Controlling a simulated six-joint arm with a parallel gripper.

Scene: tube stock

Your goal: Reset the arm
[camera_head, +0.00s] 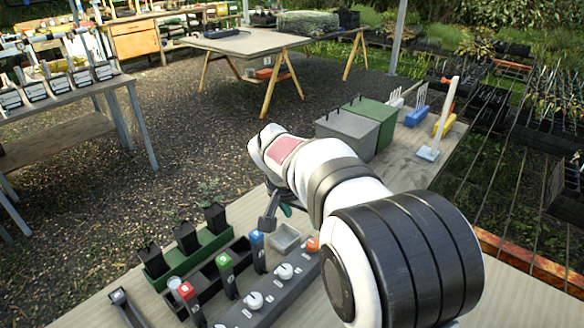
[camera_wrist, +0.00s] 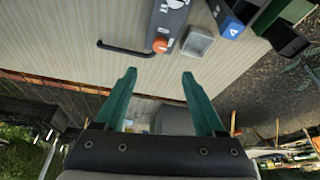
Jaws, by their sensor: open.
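My gripper shows large in the wrist view (camera_wrist: 160,85), with two teal fingers spread wide and nothing between them. It hangs over the wooden bench top (camera_wrist: 70,50). In the head view my white arm with black bands reaches over the bench, and only a bit of the gripper (camera_head: 284,209) shows below the wrist; the rest is hidden. A blue-topped block marked 4 (camera_head: 257,250) stands near the gripper, with a green-topped one (camera_head: 226,275) and a red-topped one (camera_head: 190,303) to its lower left.
A grey panel (camera_head: 270,300) with white knobs and an orange knob lies beside the blocks. A small grey tray (camera_head: 285,237) sits behind it. A green rack (camera_head: 190,262) holds black pots. Grey (camera_head: 347,138) and green (camera_head: 378,122) bins stand at the bench's far end.

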